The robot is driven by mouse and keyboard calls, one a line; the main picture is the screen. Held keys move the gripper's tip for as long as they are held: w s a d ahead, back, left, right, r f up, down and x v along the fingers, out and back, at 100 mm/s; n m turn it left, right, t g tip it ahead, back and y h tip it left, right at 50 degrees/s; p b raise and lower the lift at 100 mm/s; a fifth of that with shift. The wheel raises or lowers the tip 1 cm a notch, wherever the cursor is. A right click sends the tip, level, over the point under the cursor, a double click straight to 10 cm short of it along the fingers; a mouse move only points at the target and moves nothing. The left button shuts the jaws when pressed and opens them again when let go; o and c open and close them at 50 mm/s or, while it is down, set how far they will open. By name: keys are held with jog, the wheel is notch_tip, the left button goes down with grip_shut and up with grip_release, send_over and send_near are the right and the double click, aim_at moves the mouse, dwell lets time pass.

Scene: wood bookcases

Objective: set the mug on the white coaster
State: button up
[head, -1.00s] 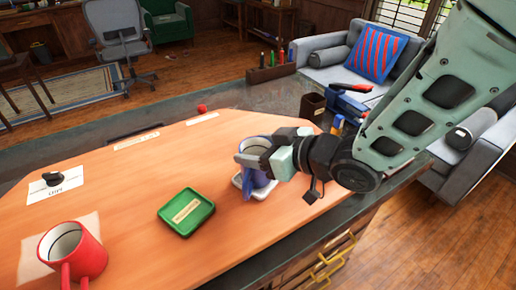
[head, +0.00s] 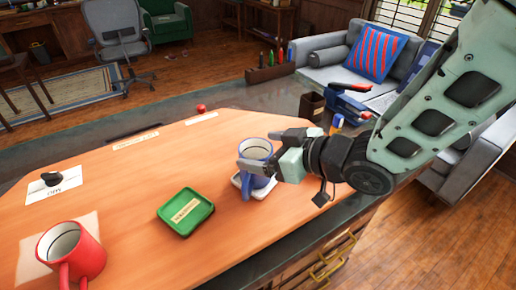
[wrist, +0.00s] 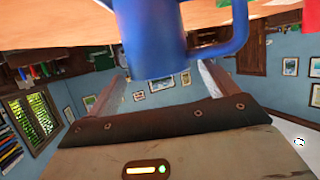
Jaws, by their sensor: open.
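The blue mug (head: 257,150), white inside, stands upright on the white coaster (head: 236,183), near the desk's right edge. Its handle points toward the front. My gripper (head: 262,151) is open, coming in from the right, with one finger on the near side of the mug and the other on the far side. In the wrist view the mug (wrist: 160,38) shows large beyond and between the spread fingers, its handle to the right. Whether a finger still touches the mug cannot be told. The coaster is partly hidden by the mug and gripper.
A green square tray (head: 186,234) with a label lies left of the coaster. A red mug (head: 86,256) stands at the front left. A dark pen cup (head: 312,106) and a blue object (head: 347,103) stand behind my gripper.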

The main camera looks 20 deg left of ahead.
jog(key=v, duration=1)
jog(key=d+f+m+t+h, duration=0.15)
jog(key=d+m+h, duration=0.25)
jog(key=d+h, duration=0.45)
jog(key=s+d+m+g+h, duration=0.2)
jog(key=s+d+g+h, duration=0.2)
jog(key=s+d, duration=0.4)
jog(key=s+g, duration=0.1)
jog(key=s, duration=0.4)
jog(key=shift+s+d+m+g, duration=0.3)
jog(key=shift+s+d+g, duration=0.05)
jog(key=shift+s+d, duration=0.05)
